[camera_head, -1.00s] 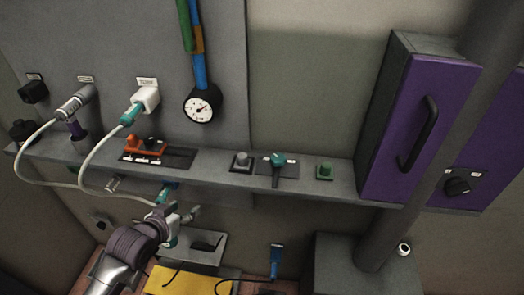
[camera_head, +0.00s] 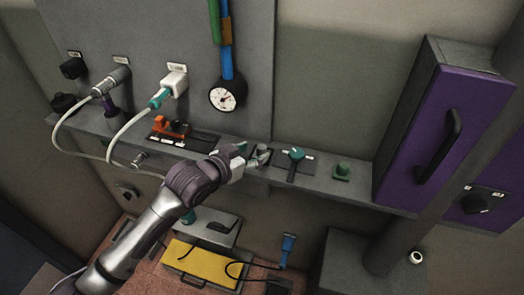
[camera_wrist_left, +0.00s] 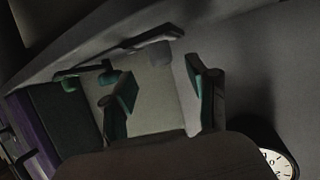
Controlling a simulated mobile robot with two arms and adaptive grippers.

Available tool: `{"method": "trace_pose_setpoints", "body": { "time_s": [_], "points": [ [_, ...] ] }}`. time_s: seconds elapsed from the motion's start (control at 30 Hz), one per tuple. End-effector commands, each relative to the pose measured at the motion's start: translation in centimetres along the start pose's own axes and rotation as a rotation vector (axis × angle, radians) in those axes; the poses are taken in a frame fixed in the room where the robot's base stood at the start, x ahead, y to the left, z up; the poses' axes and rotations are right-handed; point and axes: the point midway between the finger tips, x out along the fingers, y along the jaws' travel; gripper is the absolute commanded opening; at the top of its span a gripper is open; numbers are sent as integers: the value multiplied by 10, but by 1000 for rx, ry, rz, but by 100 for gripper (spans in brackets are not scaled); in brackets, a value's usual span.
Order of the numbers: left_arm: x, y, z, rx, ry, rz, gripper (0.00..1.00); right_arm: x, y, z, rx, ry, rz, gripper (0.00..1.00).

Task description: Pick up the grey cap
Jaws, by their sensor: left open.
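The grey cap (camera_head: 263,153) sits on the grey ledge (camera_head: 330,183), left of the teal lever knob (camera_head: 296,154). My left gripper (camera_head: 249,158) is open, with its fingertips just left of the cap and partly covering its base in the head view. In the left wrist view, the open fingers (camera_wrist_left: 160,78) with teal pads point toward the ledge. A small grey block, apparently the cap (camera_wrist_left: 162,55), shows beyond and between the fingertips, with a dark plate by it. I cannot tell whether a finger touches it. My right gripper is not in view.
A gauge (camera_head: 225,97) hangs above. Cables loop at left. A purple cabinet (camera_head: 445,140) and a grey pole (camera_head: 440,165) stand right.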

Motion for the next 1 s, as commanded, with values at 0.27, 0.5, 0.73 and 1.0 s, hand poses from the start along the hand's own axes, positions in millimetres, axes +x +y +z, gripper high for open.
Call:
{"method": "trace_pose_setpoints", "body": {
  "time_s": [0.27, 0.5, 0.73, 1.0],
  "points": [
    [36, -2, -1, -2, -2, 0, 59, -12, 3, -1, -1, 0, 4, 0],
    [50, -2, 0, 1, -1, -1, 59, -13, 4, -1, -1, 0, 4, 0],
    [50, -2, 0, 0, -1, -1, 47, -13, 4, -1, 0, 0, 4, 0],
    [50, -2, 0, 0, -1, -1, 2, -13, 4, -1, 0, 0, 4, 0]
  ]
}}
